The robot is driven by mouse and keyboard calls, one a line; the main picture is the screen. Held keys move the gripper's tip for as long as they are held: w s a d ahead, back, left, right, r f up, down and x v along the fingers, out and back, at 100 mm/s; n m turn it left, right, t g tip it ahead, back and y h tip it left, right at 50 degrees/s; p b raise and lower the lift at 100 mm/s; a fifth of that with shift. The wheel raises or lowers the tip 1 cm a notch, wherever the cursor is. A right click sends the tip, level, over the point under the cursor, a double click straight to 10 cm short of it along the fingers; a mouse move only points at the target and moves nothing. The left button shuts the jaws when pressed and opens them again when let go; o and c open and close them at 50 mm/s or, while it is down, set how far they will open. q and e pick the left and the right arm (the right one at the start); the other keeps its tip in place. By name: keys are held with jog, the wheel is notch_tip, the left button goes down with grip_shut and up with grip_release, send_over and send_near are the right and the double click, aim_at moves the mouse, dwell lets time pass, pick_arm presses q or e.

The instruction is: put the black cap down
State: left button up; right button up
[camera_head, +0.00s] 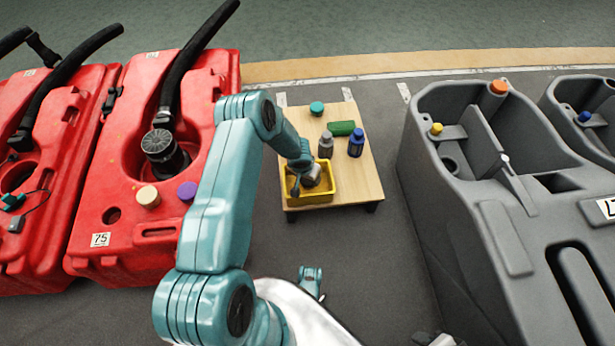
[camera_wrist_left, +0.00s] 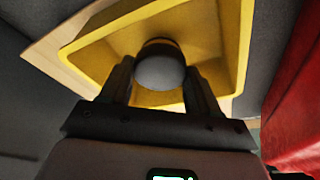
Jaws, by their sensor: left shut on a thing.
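My left gripper (camera_head: 304,182) is low over the yellow tray (camera_head: 317,200) on a small wooden table. In the left wrist view, its two dark fingers (camera_wrist_left: 160,72) are on either side of the black cap (camera_wrist_left: 160,71) and shut on it. The cap shows as a round thing, dark along its far edge and pale grey on its near face. The yellow tray (camera_wrist_left: 200,20) lies around and below it. I cannot tell whether the cap touches the tray floor. My right gripper is not in view.
The wooden table (camera_head: 357,185) also holds grey (camera_head: 325,146) and blue (camera_head: 356,144) bottles, a green block (camera_head: 341,128) and a teal cap (camera_head: 317,108). Red tanks (camera_head: 90,240) stand left, grey tanks (camera_head: 440,205) right. The table's right front is bare.

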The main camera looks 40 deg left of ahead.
pick_arm(q)
jog(key=shift+f+b, duration=0.25)
jog(key=shift+b, duration=0.05)
jog(key=o, duration=1.2)
jog(key=shift+c, duration=0.2)
jog(key=shift+r, duration=0.1)
jog(key=shift+r+p, duration=0.3)
jog(key=shift+p, duration=0.2)
jog(key=shift+p+v, duration=0.85)
jog(key=shift+v, duration=0.25)
jog(key=a+p+v, duration=0.1)
jog(key=v, duration=0.9)
jog(key=s+d+m+g+h, duration=0.1)
jog(key=s+d+h, duration=0.25)
jog(key=d, duration=0.75)
jog(key=s+d+h, duration=0.2)
jog(key=s+d, duration=0.2)
jog(key=d, duration=0.8)
jog(key=s+d+g, duration=0.1)
jog(key=s+d, duration=0.5)
jog(key=s, duration=0.3)
jog(key=shift+r, duration=0.4)
